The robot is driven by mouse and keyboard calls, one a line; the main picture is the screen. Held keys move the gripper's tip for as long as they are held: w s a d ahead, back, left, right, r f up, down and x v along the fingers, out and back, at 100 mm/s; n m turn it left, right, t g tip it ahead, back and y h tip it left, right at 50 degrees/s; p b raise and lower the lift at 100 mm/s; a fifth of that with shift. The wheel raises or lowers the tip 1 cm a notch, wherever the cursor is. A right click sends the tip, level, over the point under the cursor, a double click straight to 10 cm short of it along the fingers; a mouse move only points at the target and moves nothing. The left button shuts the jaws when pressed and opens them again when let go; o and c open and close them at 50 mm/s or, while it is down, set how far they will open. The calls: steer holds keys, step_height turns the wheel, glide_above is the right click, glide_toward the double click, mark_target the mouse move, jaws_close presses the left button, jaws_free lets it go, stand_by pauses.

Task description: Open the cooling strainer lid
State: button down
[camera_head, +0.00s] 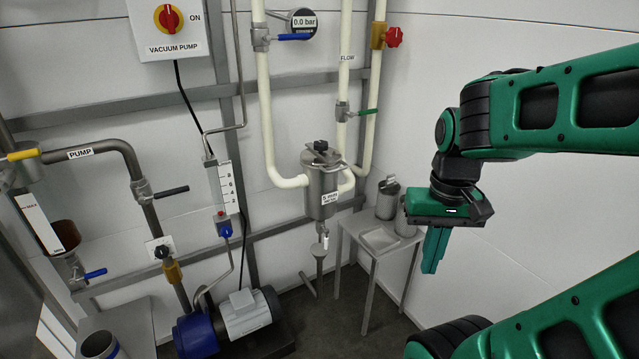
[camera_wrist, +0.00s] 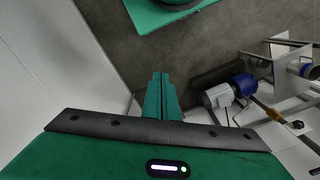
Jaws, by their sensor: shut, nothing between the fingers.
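The lid looks closed. My gripper (camera_head: 431,268) hangs to the right of the strainer and apart from it, fingers pointing down. The fingers are together and hold nothing. In the wrist view the green fingers (camera_wrist: 161,97) are side by side, and the strainer is not in view.
A small steel table (camera_head: 378,240) with a tray and metal cups (camera_head: 387,197) stands right of the strainer. A pump motor (camera_head: 245,311) sits on the floor at lower left.

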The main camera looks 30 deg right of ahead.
steer(key=shift+a, duration=0.15)
steer(key=w+a+f+m+t+y, duration=0.2)
steer(key=w+f+m, duration=0.15)
steer(key=w, duration=0.55)
steer(key=w+a+f+m+t+y, duration=0.1)
steer(key=w+a+f+m+t, duration=0.15)
steer(key=w+f, duration=0.4)
steer(key=w+a+f+m+t+y, duration=0.2)
steer(key=w+f+m+t, duration=0.15)
steer(key=w, duration=0.75)
steer(key=w+d+r+m+t+h, duration=0.2)
steer(key=w+d+m+t, duration=0.25)
steer(key=d+m, duration=0.4)
steer(key=w+d+r+m+t+h, duration=0.15)
steer(key=w+d+m+t, duration=0.3)
steer(key=m, duration=0.65)
steer(key=w+f, duration=0.2)
steer(key=w, duration=0.8)
steer(key=shift+g+h, duration=0.3)
steer(key=shift+h, duration=0.25)
steer(key=shift+s+d+r, duration=0.1)
steer(key=shift+s+r, duration=0.05)
steer(key=shift+r, duration=0.55)
steer(key=shift+s+d+r, duration=0.1)
steer(key=shift+s+r, duration=0.05)
steer(key=shift+r, duration=0.6)
steer(key=shift+s+d+r, duration=0.1)
steer(key=shift+s+r, duration=0.05)
steer(key=shift+r, duration=0.55)
